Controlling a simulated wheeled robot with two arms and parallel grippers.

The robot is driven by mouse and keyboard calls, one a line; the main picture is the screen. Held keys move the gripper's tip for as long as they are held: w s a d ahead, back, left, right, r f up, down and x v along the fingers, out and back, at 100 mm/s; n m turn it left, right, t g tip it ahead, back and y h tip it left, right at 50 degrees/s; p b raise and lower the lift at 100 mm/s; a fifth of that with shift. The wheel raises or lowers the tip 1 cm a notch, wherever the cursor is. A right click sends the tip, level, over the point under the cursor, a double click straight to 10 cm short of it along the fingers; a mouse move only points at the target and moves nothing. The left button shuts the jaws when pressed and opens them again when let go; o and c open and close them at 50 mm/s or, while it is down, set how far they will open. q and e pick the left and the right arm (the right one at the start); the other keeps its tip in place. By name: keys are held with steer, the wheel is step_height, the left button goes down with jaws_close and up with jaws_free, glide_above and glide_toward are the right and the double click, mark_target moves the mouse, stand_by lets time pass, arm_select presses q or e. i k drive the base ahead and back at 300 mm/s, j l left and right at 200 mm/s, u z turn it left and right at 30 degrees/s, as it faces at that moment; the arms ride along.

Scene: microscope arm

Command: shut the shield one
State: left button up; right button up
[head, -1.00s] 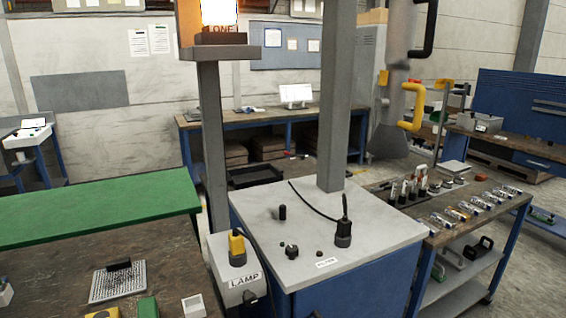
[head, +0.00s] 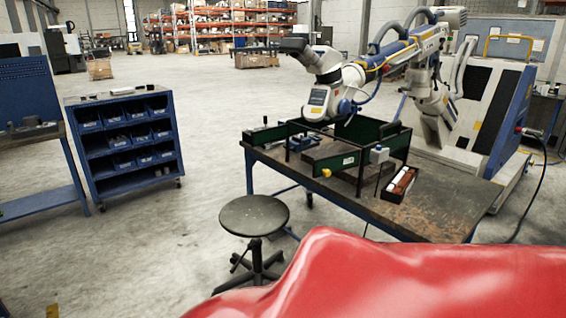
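Dark green upright panels stand on a workbench (head: 440,205), around the area below a microscope arm. I take these for the shield, but no shield label is readable. I cannot tell which panels are open or shut. The white microscope head (head: 318,96) hangs over the panels on a jointed arm (head: 395,50). Neither of my grippers is in view.
A round black stool (head: 254,215) stands before the bench. A large glossy red surface (head: 400,280) fills the lower right foreground. A blue bin rack (head: 125,140) stands at left. A white and blue cabinet (head: 497,110) is behind the bench. The floor between rack and stool is clear.

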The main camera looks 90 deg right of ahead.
mark_target(325, 166)
steer(key=z, duration=3.15)
steer(key=i+j+z, duration=0.35)
steer(key=j+z, duration=0.15)
steer(key=i+j+z, duration=0.25)
steer(key=k+j, duration=0.1)
